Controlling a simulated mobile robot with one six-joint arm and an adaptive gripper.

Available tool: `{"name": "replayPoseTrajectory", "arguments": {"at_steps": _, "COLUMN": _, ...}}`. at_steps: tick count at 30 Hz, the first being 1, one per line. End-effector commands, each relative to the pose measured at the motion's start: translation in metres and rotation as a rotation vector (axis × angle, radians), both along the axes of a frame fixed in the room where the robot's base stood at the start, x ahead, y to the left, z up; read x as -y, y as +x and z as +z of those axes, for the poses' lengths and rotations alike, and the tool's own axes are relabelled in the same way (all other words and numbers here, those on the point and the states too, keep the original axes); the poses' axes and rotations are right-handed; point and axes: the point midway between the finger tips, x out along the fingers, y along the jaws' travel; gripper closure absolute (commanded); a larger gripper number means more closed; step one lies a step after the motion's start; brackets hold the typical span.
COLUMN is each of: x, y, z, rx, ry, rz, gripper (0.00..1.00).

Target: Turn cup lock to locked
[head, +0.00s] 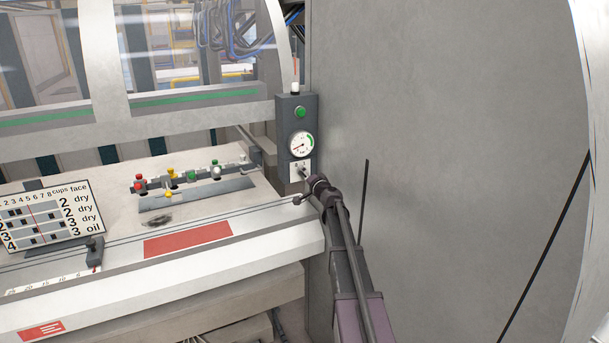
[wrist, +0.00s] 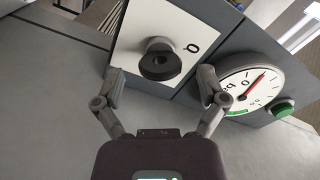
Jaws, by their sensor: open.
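The cup lock is a dark round knob (wrist: 160,62) on a white plate (wrist: 186,28), with a single character printed beside it. In the wrist view the knob lies between and just beyond the fingertips of my gripper (wrist: 161,74), which is open and empty. Contact with the knob does not show. In the head view the white plate (head: 295,174) sits low on the grey control box, and my gripper (head: 304,185) is right in front of it, partly hiding the knob. The knob's turned position is hard to read.
Above the plate on the grey box (head: 284,125) are a round gauge (head: 301,144) and a green button (head: 300,112). The gauge (wrist: 250,88) is close to one finger in the wrist view. A large grey panel (head: 450,130) stands at right; the machine table (head: 110,210) lies left.

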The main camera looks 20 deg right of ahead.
Motion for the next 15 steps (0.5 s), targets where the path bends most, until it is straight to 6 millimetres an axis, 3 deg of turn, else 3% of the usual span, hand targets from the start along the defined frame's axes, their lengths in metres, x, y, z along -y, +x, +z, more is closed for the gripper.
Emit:
{"name": "replayPoseTrajectory", "arguments": {"at_steps": 5, "x": -0.0002, "y": 0.0113, "z": 0.0, "rx": 0.0, "ry": 0.0, "rz": 0.0, "gripper": 0.09}}
{"name": "replayPoseTrajectory", "arguments": {"at_steps": 15, "x": -0.0004, "y": 0.0123, "z": 0.0, "rx": 0.0, "ry": 0.0, "rz": -0.001, "gripper": 0.09}}
